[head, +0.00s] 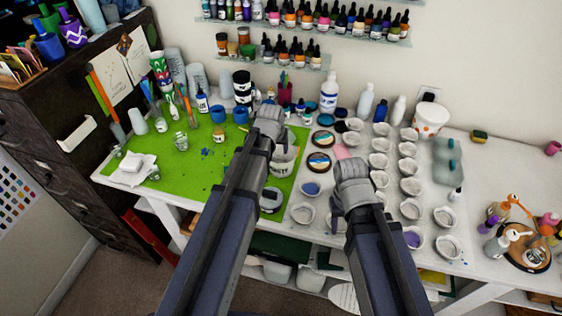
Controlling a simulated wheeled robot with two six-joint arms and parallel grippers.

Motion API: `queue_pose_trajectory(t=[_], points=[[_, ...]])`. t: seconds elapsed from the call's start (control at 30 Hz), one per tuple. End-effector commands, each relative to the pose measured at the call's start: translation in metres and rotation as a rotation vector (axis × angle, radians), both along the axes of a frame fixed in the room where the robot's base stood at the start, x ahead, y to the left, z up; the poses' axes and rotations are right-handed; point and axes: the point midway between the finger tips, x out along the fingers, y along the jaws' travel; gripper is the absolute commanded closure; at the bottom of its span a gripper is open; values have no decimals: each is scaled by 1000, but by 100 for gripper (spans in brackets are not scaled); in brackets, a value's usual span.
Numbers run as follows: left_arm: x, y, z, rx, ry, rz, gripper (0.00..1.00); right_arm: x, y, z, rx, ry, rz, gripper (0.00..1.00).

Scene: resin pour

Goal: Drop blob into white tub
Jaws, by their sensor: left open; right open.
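My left gripper (268,122) is open over the right part of the green mat (200,165). A whitish tub (285,163) stands just below and right of it, partly hidden by my arm. A white bucket with orange spots (431,120) stands at the back right, apart from both grippers. I cannot tell which of the two is the white tub. My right gripper (352,174) is open above the rows of small cups. I cannot make out a clear blob; small blue spots (205,152) mark the mat. Nothing shows held in either gripper.
Rows of small white cups (411,187) fill the table right of the mat. Bottles (329,92) line the back under wall shelves (300,30). The mat's front left is mostly clear.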

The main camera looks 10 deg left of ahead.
Motion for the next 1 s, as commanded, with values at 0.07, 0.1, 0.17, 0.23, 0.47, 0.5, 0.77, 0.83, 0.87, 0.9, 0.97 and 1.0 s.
queue_pose_trajectory(t=[0.07, 0.1, 0.17, 0.23, 0.47, 0.5, 0.77, 0.83, 0.87, 0.9, 0.97, 1.0], points=[[0, 0, 0, 0, 0, 0, 32, 0, 0, 0, 0, 0, 0, 50], [0, 0, 0, 0, 0, 0, 32, 0, 0, 0, 0, 0, 0, 50], [0, 0, 0, 0, 0, 0, 32, 0, 0, 0, 0, 0, 0, 50], [0, 0, 1, 0, 0, 0, 32, 0, 0, 1, 0, 0, 0, 50], [-5, -1, 13, 0, 0, 0, 32, 0, 0, 13, 0, 0, 0, 50], [-6, -1, 17, 0, 0, 0, 32, 0, 0, 17, 0, 0, 1, 50], [-19, -2, 50, 0, 0, 0, 32, 0, 0, 50, 0, 0, -1, 50], [-23, -3, 59, 0, 0, 0, 32, 0, 0, 59, 1, 0, -2, 50], [-24, -3, 62, 0, 0, 0, 32, 0, 0, 62, 1, 0, -3, 50], [-26, -3, 66, 0, 0, 0, 32, 0, 0, 66, 1, 0, -4, 50], [-28, -4, 70, 0, 0, 0, 32, 0, 0, 70, 1, 0, -5, 50], [-29, -4, 72, 0, 0, 0, 32, 0, 0, 72, 1, 0, -6, 50]])
